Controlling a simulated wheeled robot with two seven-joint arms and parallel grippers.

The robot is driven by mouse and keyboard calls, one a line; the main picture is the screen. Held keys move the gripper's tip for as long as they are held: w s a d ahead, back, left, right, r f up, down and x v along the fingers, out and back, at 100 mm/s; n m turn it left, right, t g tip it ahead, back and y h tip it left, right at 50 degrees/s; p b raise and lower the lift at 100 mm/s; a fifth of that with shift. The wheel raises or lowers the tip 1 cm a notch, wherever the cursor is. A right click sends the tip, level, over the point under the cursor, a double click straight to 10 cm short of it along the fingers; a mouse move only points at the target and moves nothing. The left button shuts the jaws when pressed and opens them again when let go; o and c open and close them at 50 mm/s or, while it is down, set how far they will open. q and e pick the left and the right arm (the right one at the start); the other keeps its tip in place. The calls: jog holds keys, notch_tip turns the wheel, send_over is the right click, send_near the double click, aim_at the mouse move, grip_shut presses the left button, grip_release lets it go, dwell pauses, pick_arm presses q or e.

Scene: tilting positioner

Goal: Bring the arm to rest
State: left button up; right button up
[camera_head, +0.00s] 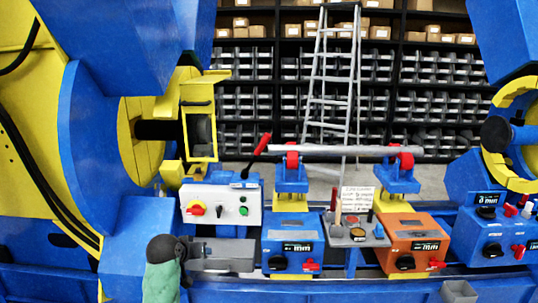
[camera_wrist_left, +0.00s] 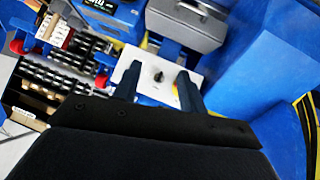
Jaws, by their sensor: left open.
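My left gripper (camera_wrist_left: 158,68) shows in the left wrist view with its two dark fingers spread apart and nothing between them. Beyond the fingers is a white control box (camera_wrist_left: 160,92) with a black knob; I cannot tell the exact gap. In the head view the same control box (camera_head: 220,218) carries a red and yellow switch, a black knob and a green button. My right gripper is not in view.
A grey bar (camera_head: 345,150) lies across two red-roller supports. A blue display unit (camera_head: 292,258) and an orange one (camera_head: 412,232) stand below. Large blue and yellow machine parts (camera_head: 85,140) flank the left. Behind are a ladder (camera_head: 333,100) and shelves (camera_head: 250,70).

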pick_arm(q)
jog(key=s+d+f+m+g+p, duration=0.1)
jog(key=s+f, duration=0.5)
jog(key=s, duration=1)
jog(key=s+d+f+g+p, duration=0.1)
jog(key=s+d+f+g, duration=0.3)
jog(key=s, duration=1.2)
jog(key=s+d+f+m+g+p, duration=0.1)
jog(key=s+d+f+g+p, duration=0.1)
jog(key=s+f, duration=0.7)
jog(key=s+d, duration=0.1)
jog(key=s, duration=0.6)
jog(key=shift+s+d+f+m+y, duration=0.2)
jog(key=shift+s+m+y, duration=0.1)
jog(key=shift+y, duration=0.1)
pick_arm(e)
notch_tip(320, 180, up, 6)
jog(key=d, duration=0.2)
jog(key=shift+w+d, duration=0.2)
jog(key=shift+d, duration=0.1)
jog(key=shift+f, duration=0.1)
pick_arm(q)
jog(key=shift+a, duration=0.1)
jog(key=shift+c, duration=0.4)
